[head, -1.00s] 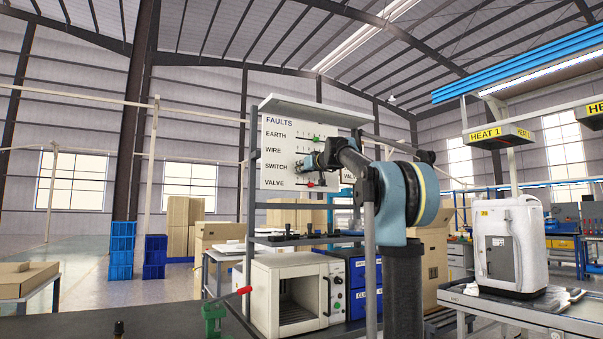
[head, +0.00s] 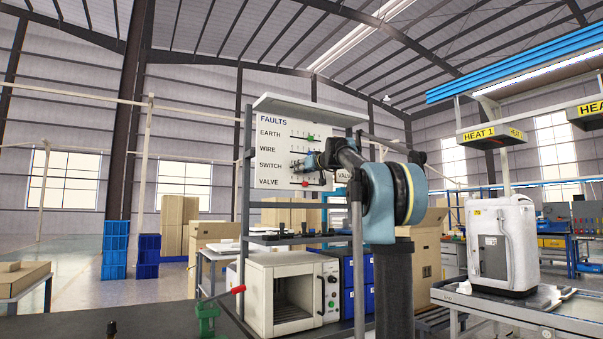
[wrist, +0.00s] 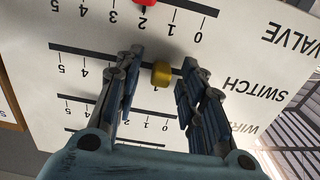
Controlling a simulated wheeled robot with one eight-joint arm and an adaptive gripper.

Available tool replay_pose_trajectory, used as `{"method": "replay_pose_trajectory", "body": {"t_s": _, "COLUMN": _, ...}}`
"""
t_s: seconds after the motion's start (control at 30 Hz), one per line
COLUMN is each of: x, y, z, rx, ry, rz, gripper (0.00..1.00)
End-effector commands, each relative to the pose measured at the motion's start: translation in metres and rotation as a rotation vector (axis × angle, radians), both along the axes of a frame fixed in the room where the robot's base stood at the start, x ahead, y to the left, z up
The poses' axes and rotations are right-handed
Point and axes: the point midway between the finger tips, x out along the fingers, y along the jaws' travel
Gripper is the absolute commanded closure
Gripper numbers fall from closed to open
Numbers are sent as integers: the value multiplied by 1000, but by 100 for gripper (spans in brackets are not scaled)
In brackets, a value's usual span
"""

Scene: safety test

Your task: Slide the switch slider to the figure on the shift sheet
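The white FAULTS board (head: 270,138) has slider rows marked EARTH, WIRE, SWITCH and VALVE. In the wrist view the board (wrist: 28,22) appears upside down. The yellow slider (wrist: 161,74) sits on the SWITCH row, towards the low-number end; the figure beside it is partly hidden. My gripper (wrist: 160,68) is open, with one finger on each side of the yellow slider and a gap on both sides. In the head view my gripper (head: 302,165) is at the board's SWITCH row. A second sheet (head: 343,176) with the word VALVE is mostly hidden behind my arm.
A red slider (wrist: 145,3) is near 2 on the VALVE row, close to my fingers. A green slider (head: 311,137) is on the EARTH row. A shelf (head: 305,108) overhangs the board. Below stand dark items on a shelf and a white oven (head: 290,290).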

Motion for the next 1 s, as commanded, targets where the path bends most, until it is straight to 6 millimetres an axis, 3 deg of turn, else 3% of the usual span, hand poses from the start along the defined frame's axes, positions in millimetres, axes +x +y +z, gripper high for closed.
{"method": "replay_pose_trajectory", "body": {"t_s": 0.37, "x": -10, "y": -6, "z": 0, "rx": 0, "ry": 0, "rz": -1, "gripper": 63}}
{"method": "replay_pose_trajectory", "body": {"t_s": 1.0, "x": -95, "y": -50, "z": -1, "rx": 0, "ry": 1, "rz": -2, "gripper": 63}}
